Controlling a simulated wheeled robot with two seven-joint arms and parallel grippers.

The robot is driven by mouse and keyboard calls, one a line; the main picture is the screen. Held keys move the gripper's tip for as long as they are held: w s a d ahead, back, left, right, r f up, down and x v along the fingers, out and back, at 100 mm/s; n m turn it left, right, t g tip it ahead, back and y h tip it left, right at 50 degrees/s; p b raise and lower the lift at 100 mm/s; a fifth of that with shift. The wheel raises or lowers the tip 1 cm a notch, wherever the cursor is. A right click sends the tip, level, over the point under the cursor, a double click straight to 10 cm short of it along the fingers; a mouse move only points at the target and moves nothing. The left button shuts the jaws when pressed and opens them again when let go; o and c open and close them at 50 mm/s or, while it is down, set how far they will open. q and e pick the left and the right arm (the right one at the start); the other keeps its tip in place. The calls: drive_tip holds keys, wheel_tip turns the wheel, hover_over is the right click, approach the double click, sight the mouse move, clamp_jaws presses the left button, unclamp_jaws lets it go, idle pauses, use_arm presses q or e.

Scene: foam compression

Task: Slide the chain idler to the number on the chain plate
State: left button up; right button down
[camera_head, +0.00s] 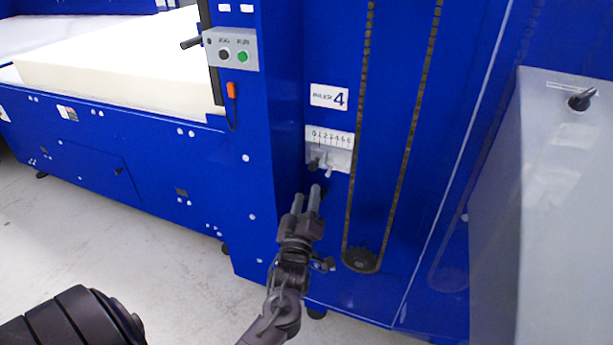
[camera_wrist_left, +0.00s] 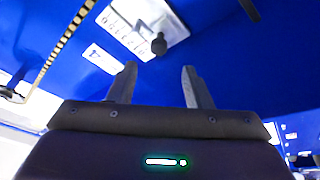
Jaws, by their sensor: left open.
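The chain plate (camera_head: 329,97) is a white sign with a large blue 4, fixed to the blue machine panel. Below it is a white number scale (camera_head: 340,138) running from 0 to 6. The chain idler's dark knob (camera_head: 313,163) sits under the scale near its low end, beside a small pale lever (camera_head: 329,171). The knob also shows in the left wrist view (camera_wrist_left: 158,45), ahead of the fingers. My left gripper (camera_head: 308,191) is open just below the knob, apart from it, with nothing between its fingers (camera_wrist_left: 160,85). My right gripper is out of view.
A chain loop (camera_head: 351,200) runs down the panel right of the scale, around a sprocket (camera_head: 361,259). A grey cabinet (camera_head: 545,190) stands at right. A button box (camera_head: 231,49) and a foam block (camera_head: 115,65) are at upper left.

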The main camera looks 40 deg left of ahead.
sight(313, 169)
use_arm(q)
drive_tip(key=x, duration=0.6)
drive_tip(key=shift+w+r+p, duration=0.1)
drive_tip(key=shift+w+p, duration=0.1)
drive_tip(key=shift+p, duration=0.15)
drive_tip(key=shift+w+a+r, duration=0.1)
drive_tip(key=shift+w+a, duration=0.15)
drive_tip(key=shift+w, duration=0.25)
drive_tip(key=shift+c, duration=0.9)
drive_tip(key=c, duration=0.5)
clamp_jaws()
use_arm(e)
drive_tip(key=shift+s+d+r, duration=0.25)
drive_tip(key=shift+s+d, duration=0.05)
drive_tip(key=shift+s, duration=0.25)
